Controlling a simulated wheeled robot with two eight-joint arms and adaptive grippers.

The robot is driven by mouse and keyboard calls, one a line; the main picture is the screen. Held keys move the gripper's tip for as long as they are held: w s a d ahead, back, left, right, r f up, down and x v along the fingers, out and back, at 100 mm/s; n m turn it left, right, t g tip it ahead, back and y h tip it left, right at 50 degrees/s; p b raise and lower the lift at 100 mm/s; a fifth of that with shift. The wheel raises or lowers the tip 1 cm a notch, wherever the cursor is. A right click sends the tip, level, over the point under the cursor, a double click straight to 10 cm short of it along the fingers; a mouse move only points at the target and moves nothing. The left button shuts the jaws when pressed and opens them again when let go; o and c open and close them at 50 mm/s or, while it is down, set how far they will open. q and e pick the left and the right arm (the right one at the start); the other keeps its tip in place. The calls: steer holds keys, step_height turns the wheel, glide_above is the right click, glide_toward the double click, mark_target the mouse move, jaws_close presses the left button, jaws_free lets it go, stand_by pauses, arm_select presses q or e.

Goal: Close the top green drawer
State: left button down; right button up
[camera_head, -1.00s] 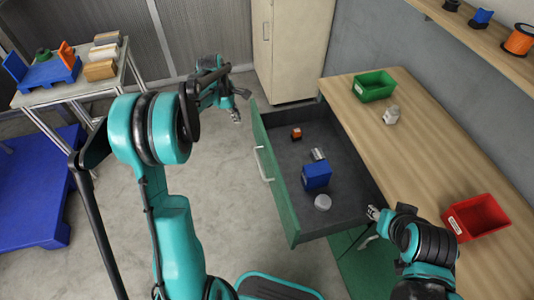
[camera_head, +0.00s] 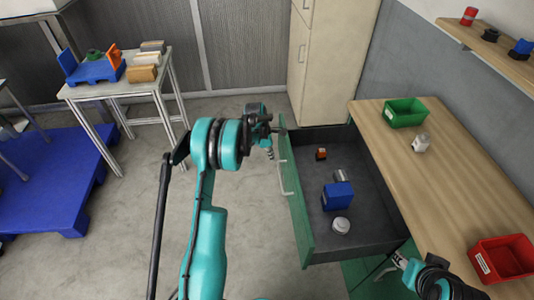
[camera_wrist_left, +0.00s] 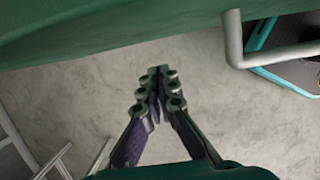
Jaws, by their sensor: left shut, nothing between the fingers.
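The green drawer (camera_head: 296,215) is pulled out from under the wooden worktop. Its grey inside (camera_head: 372,228) shows, and its green front with a pale handle (camera_head: 287,179) faces left. In the left wrist view the green front (camera_wrist_left: 110,25) runs along the top, with the handle (camera_wrist_left: 234,42) at right. My left gripper (camera_head: 270,153) is beside the outer face, near the far end of the front; its fingers (camera_wrist_left: 158,84) are shut and empty. Contact with the front cannot be told. My right gripper (camera_head: 395,262) is near the drawer's near corner; its fingers are too small to read.
The drawer holds a blue box (camera_head: 337,196), an orange item (camera_head: 321,154), a metal cylinder (camera_head: 340,175) and a pale round piece (camera_head: 341,225). The worktop (camera_head: 445,190) carries a green bin (camera_head: 405,112) and a red bin (camera_head: 504,258). A cabinet (camera_head: 330,60) stands behind. Floor left of the drawer is open.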

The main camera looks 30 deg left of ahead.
arm_select(q)
steer(key=d, duration=0.1)
steer(key=w+d, duration=0.1)
steer(key=shift+w+d+r+b, duration=0.1)
steer(key=shift+w+d+b, duration=0.2)
steer(key=shift+b, duration=0.05)
arm_select(e)
steer(key=shift+f, duration=0.45)
